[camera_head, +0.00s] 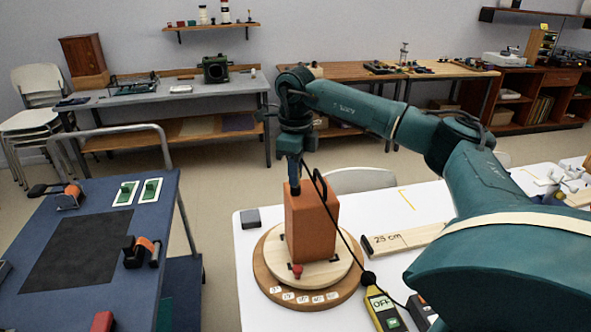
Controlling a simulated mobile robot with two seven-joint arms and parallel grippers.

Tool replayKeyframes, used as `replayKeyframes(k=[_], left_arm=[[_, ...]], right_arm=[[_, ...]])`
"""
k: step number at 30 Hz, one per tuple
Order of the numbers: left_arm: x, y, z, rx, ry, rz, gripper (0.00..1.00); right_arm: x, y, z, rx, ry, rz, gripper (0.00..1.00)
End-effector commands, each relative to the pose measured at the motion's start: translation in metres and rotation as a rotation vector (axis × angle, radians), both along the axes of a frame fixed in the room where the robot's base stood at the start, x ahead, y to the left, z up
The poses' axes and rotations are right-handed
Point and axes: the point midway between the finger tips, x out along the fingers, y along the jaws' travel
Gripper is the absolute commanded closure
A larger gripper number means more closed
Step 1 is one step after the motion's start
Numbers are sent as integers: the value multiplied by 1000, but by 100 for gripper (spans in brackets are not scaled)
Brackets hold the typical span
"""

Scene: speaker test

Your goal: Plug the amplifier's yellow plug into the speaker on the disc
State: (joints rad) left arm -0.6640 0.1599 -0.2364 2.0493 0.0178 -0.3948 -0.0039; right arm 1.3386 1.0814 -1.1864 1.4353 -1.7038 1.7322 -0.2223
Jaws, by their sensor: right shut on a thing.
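The speaker, an orange-brown upright box (312,226), stands on a pale round disc (334,274) over a wider brown round base with small white labels. My right gripper (294,187) points down at the speaker's top, at its left side. It is shut, and a black cable (345,240) rises to it in a loop; what it grips looks like the cable's plug, but the plug's yellow is hidden. The cable runs down past the speaker to a yellow unit marked OFF (385,310) at the front. I cannot tell whether the plug touches the speaker. My left gripper is out of view.
A red knob (297,270) stands at the disc's front. A wooden bar marked 25 cm (400,239) and a grey block (250,218) lie on the white table (250,262). My right arm covers much of its right side. A blue cart (60,300) stands left, across a floor gap.

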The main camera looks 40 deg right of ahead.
Motion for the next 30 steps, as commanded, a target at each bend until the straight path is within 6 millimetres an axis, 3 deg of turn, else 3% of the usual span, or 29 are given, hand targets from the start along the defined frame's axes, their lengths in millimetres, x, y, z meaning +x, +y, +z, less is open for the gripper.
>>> replayKeyframes(k=[12,13,21,30], left_arm=[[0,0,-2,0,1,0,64],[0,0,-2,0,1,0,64],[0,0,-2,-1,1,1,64],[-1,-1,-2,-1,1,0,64]], right_arm=[[0,0,-3,1,-1,0,100],[0,0,-3,1,-1,0,82],[0,0,-3,0,0,0,60],[0,0,-3,0,0,0,58]])
